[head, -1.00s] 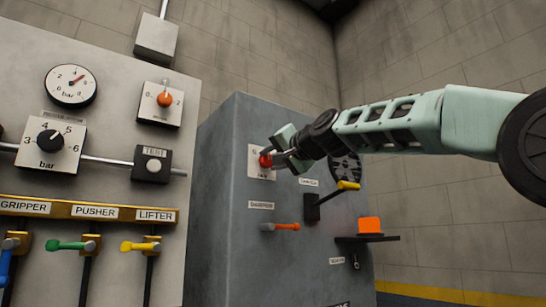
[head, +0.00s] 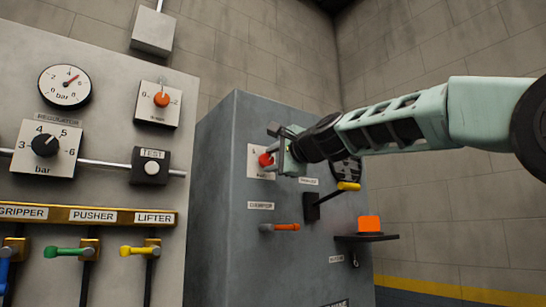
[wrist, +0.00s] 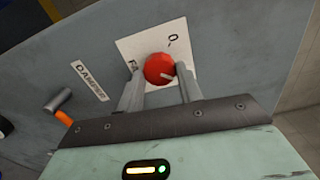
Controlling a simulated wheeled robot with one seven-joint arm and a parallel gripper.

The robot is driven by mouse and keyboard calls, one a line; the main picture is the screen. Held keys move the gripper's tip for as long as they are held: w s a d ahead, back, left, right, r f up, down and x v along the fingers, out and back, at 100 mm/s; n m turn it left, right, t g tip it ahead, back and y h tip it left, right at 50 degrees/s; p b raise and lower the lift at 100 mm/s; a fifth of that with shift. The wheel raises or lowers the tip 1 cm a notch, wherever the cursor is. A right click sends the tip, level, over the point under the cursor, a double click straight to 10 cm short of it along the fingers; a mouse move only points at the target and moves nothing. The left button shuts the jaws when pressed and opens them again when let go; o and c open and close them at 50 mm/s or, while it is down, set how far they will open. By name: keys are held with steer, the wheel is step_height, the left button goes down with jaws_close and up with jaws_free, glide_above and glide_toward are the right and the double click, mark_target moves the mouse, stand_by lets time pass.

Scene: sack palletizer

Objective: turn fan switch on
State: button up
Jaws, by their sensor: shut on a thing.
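The fan switch is a red round knob (head: 265,160) on a white plate on the grey cabinet's front. My gripper (head: 276,152) is at the knob in the head view. In the wrist view its two fingers (wrist: 158,82) stand on either side of the knob, shut on it. Part of the plate is hidden behind the gripper.
Below the knob are an orange-handled damper lever (head: 282,227), a yellow-handled lever (head: 347,187) and an orange block (head: 369,223) on a dark shelf. A control panel (head: 100,110) with gauge, knobs and coloured levers stands at left. The wall side at right is clear.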

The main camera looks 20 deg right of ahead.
steer(key=shift+m, duration=0.6)
steer(key=o, duration=1)
steer(key=b+v, duration=0.6)
steer(key=v, duration=1.1)
steer(key=shift+s+b, duration=0.2)
steer(key=shift+b, duration=0.1)
steer(key=shift+d, duration=0.1)
